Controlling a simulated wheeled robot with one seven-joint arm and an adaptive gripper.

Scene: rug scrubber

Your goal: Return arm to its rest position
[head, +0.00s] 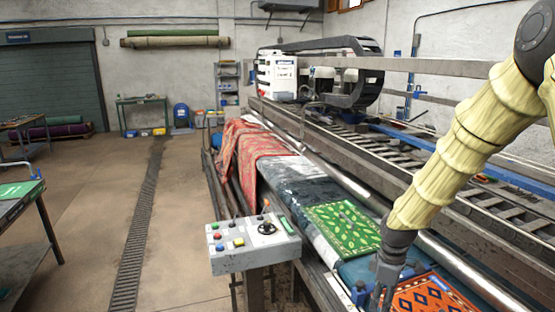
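My arm, in a pale yellow sleeve, reaches down from the upper right of the head view. My dark gripper (378,295) points downward at the bottom edge, over the front of the scrubber bed. It is beside the left edge of an orange patterned rug (435,298). The fingertips are small, dark and close to the picture's edge, so I cannot tell whether they are open, hold something or touch the surface.
A green leaf-patterned rug (343,228) lies behind my gripper, with a small grey object on it. A control box (254,246) with buttons and levers stands left. A red rug (255,150) drapes farther back. Metal rails (450,262) run alongside my arm. Open floor (185,220) lies left.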

